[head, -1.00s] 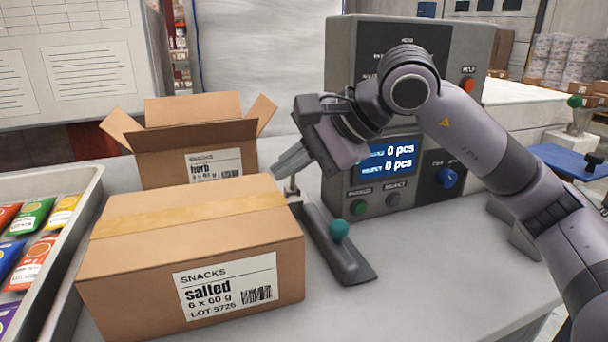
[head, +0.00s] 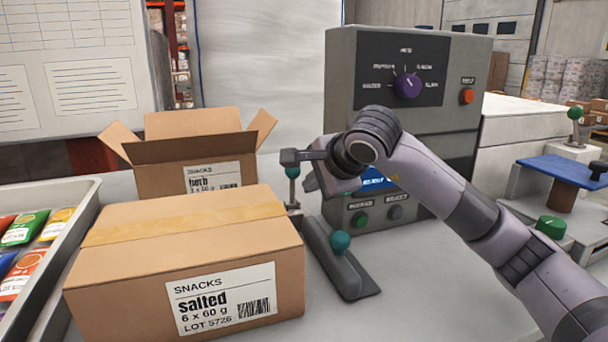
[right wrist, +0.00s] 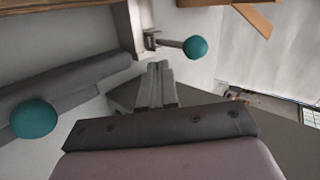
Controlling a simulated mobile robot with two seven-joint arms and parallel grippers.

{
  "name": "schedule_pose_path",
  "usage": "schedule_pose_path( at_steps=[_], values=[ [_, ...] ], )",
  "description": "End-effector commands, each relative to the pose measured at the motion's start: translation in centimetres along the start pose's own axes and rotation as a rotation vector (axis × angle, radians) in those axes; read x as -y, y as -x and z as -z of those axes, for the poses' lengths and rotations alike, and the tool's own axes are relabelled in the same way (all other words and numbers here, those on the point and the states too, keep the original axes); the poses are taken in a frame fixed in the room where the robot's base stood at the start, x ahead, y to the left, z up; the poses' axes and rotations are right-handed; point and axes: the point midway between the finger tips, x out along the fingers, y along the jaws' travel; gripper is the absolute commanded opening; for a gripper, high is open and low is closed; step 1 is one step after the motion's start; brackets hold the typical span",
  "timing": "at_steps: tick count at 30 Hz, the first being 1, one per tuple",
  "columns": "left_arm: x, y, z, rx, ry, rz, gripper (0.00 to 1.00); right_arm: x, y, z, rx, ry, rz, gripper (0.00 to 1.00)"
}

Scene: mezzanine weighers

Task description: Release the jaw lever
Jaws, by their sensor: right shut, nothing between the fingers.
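A grey clamp-like fixture (head: 345,270) lies on the bench between the boxes and the grey machine. One teal ball (head: 340,241) sits low on its near end; it is at the left of the right wrist view (right wrist: 35,118). A second teal ball (head: 292,172) tops a thin upright rod at the far end; in the right wrist view this ball (right wrist: 195,47) and its rod come from a small bracket. I cannot tell which is the jaw lever. My right gripper (head: 311,182) is shut and empty, just right of the rod ball. Its fingertips (right wrist: 159,66) appear apart from both balls.
A closed salted-snacks carton (head: 190,265) stands close left of the fixture, with an open herb carton (head: 195,160) behind. The machine (head: 440,110) with knob and buttons is right. A tray of packets (head: 85,200) is far left. Bench front right of the fixture is clear.

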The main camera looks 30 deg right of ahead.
Motion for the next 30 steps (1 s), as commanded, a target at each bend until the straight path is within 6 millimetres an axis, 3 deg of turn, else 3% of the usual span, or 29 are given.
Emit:
schedule_pose_path(
  at_steps=[9, 30],
  values=[
    [0.0, 0.3, 0.5, -0.002, 0.000, 0.000, 0.43, 2.5, -2.1, -0.1, 0.002, -0.001, 0.001, 0.00],
    [-0.1, 0.6, 0.9, -0.001, 0.006, 0.001, 0.43, 3.1, -2.4, 0.4, 0.002, -0.002, -0.010, 0.00]
  ],
)
